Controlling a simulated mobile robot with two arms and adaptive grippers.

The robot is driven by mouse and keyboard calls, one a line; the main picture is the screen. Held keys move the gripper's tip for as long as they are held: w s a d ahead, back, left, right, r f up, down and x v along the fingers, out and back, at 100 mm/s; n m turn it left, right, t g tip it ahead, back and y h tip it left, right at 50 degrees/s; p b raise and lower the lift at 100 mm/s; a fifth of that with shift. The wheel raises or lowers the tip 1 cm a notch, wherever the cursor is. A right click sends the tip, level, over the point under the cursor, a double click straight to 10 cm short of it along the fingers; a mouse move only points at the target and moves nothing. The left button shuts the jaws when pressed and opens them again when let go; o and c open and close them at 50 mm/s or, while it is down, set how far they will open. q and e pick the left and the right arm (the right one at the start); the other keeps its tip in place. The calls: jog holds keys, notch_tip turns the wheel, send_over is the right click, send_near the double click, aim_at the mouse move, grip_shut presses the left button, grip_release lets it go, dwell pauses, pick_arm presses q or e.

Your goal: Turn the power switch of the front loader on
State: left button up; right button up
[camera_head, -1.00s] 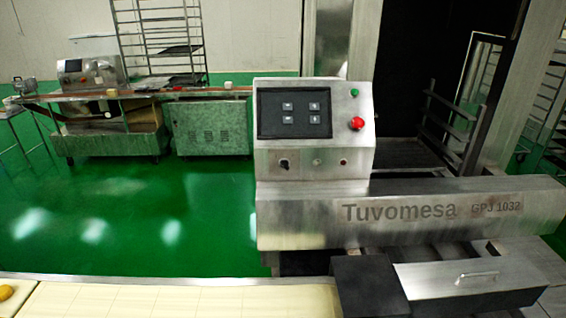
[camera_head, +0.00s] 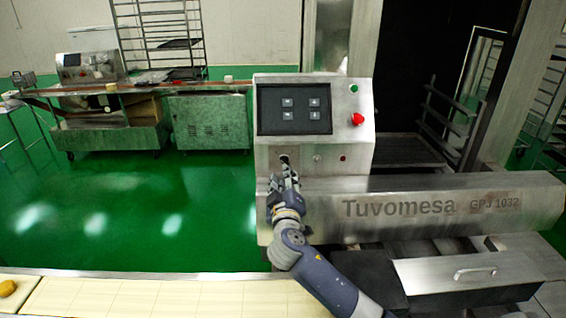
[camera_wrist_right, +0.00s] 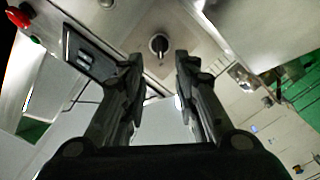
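The front loader's steel control box (camera_head: 315,95) stands at the centre of the head view, with a dark screen and a lower row of controls. The power switch, a black rotary knob (camera_wrist_right: 159,44), shows in the wrist view beyond and between my fingertips. My left gripper is not in view.
A red emergency button (camera_head: 357,119) and a green button (camera_head: 354,89) sit on the sloped panel. The long steel housing (camera_head: 440,210) extends right below the box. A pale conveyor belt (camera_head: 170,297) runs along the front. Open green floor lies left.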

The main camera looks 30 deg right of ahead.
aim_at(283, 162)
jog(key=p+x, duration=0.1)
jog(key=x, duration=0.7)
jog(key=shift+w+d+f+p, duration=0.1)
jog(key=shift+w+d+p, duration=0.15)
jog(key=shift+p, duration=0.15)
jog(key=shift+s, duration=0.1)
grip_shut()
